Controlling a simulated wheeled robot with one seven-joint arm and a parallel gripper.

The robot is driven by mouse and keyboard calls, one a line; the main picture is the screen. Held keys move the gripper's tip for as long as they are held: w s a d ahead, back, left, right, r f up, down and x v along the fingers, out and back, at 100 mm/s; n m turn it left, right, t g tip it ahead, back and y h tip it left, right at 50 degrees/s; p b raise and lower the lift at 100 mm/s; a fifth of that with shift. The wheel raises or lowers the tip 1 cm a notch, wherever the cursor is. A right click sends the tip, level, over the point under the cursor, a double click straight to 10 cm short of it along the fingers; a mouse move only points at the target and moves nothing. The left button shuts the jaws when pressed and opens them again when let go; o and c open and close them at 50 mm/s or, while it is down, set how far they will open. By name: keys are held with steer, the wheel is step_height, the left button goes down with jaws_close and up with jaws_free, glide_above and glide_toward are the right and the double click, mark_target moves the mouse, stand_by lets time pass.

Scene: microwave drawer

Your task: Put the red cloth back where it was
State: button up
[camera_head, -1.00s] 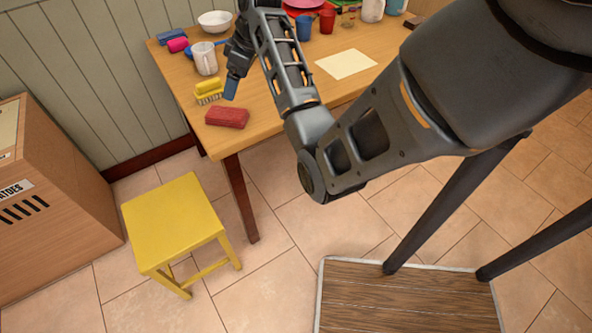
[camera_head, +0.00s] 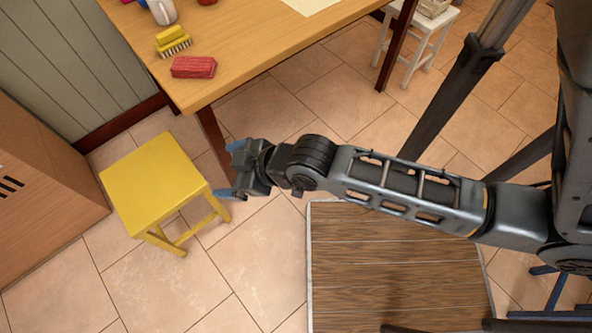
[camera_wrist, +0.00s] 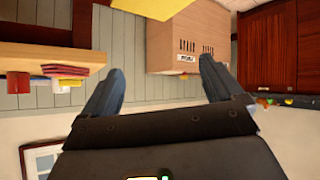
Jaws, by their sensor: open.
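The red cloth (camera_head: 194,67) lies folded into a flat block on the wooden table (camera_head: 245,60), by its near left corner. It also shows in the wrist view (camera_wrist: 83,69), upside down on the table's edge. My gripper (camera_head: 230,169) is off the table, apart from the cloth, on the near side of the table's front edge and beside the yellow stool. Its two blue-grey fingers are spread with nothing between them, as the wrist view also shows (camera_wrist: 161,68).
A yellow brush (camera_head: 173,41) lies just behind the cloth, and a white mug (camera_head: 162,11) stands farther back. The yellow stool (camera_head: 150,178) is left of my gripper. A wooden cabinet (camera_head: 40,195) stands at far left, and a white stool (camera_head: 415,42) at back right.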

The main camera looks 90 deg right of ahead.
steer(key=s+a+r+t+y, duration=0.1)
steer(key=s+a+r+t, duration=0.1)
steer(key=s+a+r, duration=0.2)
steer(key=s+a+r+n+t+y, duration=0.1)
steer(key=s+a+r+t+y, duration=0.1)
steer(key=s+a+r, duration=0.3)
steer(key=s+r, duration=0.4)
steer(key=r, duration=0.3)
steer(key=shift+a+t, duration=0.15)
steer(key=shift+t, duration=0.15)
steer(key=shift+r, duration=0.1)
